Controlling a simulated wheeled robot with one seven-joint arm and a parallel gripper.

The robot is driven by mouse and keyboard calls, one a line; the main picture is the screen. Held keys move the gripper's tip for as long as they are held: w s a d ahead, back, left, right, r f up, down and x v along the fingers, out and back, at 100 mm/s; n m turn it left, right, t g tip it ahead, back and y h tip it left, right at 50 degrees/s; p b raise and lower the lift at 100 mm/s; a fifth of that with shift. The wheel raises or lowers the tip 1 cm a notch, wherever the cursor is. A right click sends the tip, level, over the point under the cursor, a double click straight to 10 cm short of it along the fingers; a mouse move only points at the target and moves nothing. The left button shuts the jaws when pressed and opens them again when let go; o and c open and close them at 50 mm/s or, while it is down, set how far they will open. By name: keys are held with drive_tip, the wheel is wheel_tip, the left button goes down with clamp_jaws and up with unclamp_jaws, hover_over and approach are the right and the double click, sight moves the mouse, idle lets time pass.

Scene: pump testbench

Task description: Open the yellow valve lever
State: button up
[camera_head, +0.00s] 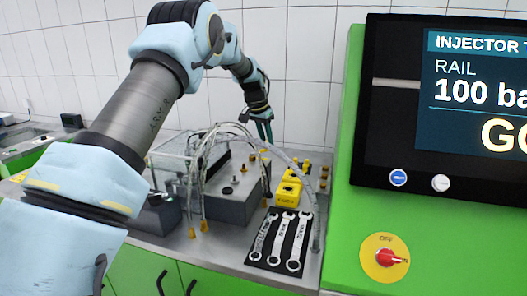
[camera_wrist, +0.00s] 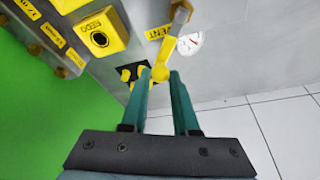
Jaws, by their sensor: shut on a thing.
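The yellow valve lever (camera_wrist: 178,22) shows at the top centre of the wrist view, next to a label reading "VENT". There the lever is too small to make out clearly.
A gauge (camera_wrist: 191,43) sits beside the lever. A yellow box (camera_wrist: 102,33) with a dark round opening and a black plate (camera_wrist: 133,72) with yellow knobs are nearby. In the head view, clear hoses (camera_head: 213,140) arch left of my gripper, and wrenches (camera_head: 278,242) lie in front.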

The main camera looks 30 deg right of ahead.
drive_tip(key=shift+w, duration=0.1)
drive_tip(key=shift+w+a+p, duration=0.15)
drive_tip(key=shift+w+p, duration=0.45)
drive_tip(key=shift+w, duration=0.3)
drive_tip(key=shift+w+a+p, duration=0.3)
drive_tip(key=shift+w+a, duration=0.25)
drive_tip(key=shift+w, duration=0.15)
drive_tip(key=o, duration=1.5)
drive_tip(key=shift+c, duration=0.2)
